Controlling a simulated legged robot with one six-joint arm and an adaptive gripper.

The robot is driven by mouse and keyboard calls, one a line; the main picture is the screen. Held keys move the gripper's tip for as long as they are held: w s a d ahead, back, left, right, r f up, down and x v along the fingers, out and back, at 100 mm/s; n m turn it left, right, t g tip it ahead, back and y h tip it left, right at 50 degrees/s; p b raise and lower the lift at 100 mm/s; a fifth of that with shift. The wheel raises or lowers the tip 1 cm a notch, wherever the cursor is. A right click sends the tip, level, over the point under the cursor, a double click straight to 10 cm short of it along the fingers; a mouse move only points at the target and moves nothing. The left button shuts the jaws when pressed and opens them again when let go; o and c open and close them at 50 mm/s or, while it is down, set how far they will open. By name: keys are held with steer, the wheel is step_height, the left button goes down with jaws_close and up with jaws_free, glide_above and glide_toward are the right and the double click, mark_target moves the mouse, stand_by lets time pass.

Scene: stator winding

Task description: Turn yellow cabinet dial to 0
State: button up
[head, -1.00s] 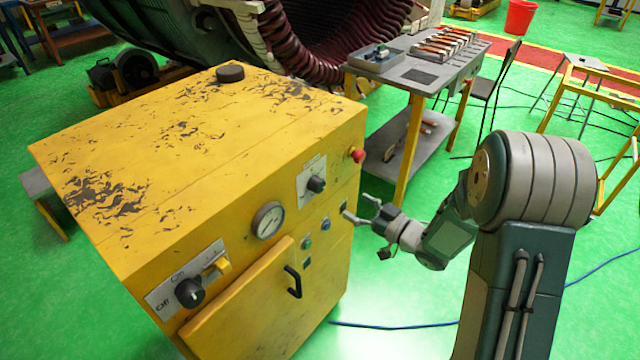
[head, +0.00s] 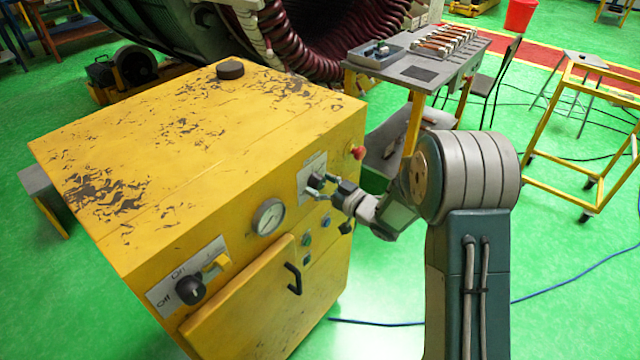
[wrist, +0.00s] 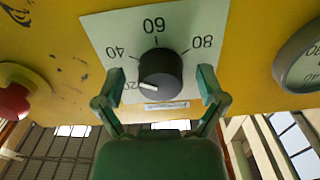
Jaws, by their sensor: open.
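The yellow cabinet (head: 150,215) stands at the left and centre of the head view. Its black dial (head: 316,181) sits on a pale scale plate on the front face, near the right edge. In the wrist view the dial (wrist: 160,74) appears upside down, with 40, 60 and 80 readable and 20 partly hidden by a finger. Its white pointer mark is turned towards the 20. My gripper (head: 324,190) is at the dial. In the wrist view my gripper (wrist: 160,88) is open, one finger on each side of the dial, with gaps visible; the 0 is not visible.
A red button (head: 357,153) lies right of the dial and a round gauge (head: 268,219) lies left. A black On/Off knob (head: 190,291) and door handle (head: 293,280) are lower left. A grey-topped workbench (head: 430,65) stands behind.

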steer(key=c, duration=1.1)
steer(key=shift+c, duration=0.2)
